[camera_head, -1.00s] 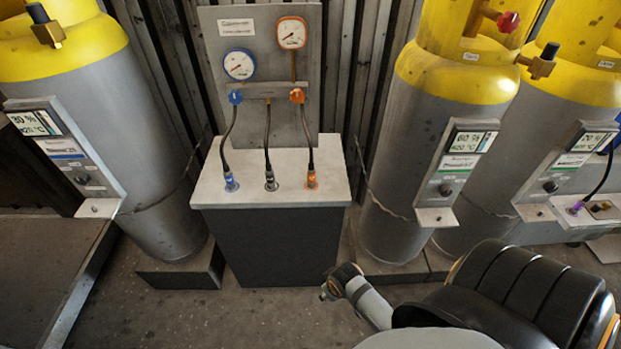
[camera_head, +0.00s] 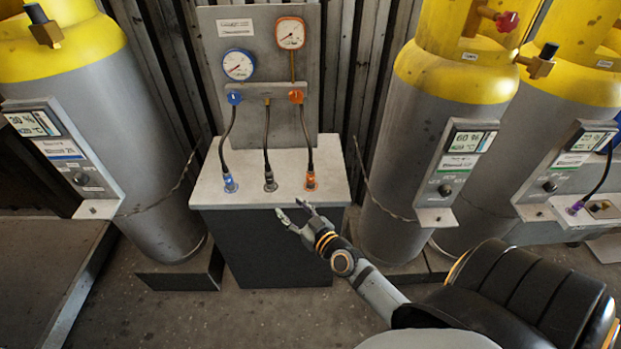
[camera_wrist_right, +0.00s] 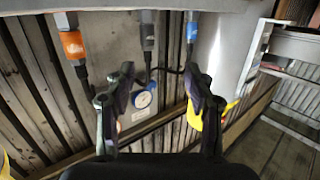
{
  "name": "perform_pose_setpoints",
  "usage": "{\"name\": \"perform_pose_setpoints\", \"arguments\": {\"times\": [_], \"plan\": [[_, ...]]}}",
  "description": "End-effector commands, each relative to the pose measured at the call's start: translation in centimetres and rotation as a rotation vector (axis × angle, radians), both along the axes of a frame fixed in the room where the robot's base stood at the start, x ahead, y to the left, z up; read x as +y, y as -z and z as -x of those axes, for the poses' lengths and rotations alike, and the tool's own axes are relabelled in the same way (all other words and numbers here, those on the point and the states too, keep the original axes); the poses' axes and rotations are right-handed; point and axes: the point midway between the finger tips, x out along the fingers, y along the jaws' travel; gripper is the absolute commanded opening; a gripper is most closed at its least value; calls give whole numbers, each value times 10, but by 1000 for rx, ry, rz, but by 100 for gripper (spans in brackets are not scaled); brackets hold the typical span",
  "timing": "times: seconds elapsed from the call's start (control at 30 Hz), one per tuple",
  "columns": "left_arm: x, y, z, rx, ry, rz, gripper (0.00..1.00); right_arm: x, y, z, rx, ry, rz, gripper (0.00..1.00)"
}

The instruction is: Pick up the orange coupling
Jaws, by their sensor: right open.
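The orange coupling (camera_head: 310,181) stands on the right part of the light bench top, at the lower end of a black hose. In the right wrist view the orange coupling (camera_wrist_right: 73,44) hangs at the upper left, outside the jaws, because that view is turned over. My right gripper (camera_head: 292,210) is open and empty at the front edge of the bench, in front of and slightly left of the coupling, apart from it. Its two fingers (camera_wrist_right: 158,85) show spread in the wrist view. My left gripper is not in view.
A grey coupling (camera_head: 270,182) and a blue coupling (camera_head: 230,183) stand left of the orange one on the bench top (camera_head: 330,150). A gauge panel (camera_head: 265,20) rises behind. Yellow-topped cylinders (camera_head: 440,130) (camera_head: 145,140) flank the bench. Hoses hang above the couplings.

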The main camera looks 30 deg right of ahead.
Motion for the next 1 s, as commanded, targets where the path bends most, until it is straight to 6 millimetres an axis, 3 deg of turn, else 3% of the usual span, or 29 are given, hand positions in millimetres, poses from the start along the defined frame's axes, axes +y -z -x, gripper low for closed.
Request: {"name": "perform_pose_setpoints", "arguments": {"times": [0.1, 0.23, 0.4, 0.7, 0.9, 1.0], "plan": [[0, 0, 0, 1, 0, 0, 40, -55, 5, -3, -81, 209, 6, 54], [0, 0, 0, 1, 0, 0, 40, -90, 10, 1, -108, 348, 20, 54], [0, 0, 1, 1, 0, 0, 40, -99, 12, 1, -113, 383, 25, 54], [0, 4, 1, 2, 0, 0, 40, -112, 11, -43, -115, 380, 23, 54], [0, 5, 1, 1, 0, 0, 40, -113, 12, -50, -114, 379, 23, 54], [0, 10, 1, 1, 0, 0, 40, -116, 14, -64, -116, 379, 24, 54]]}}
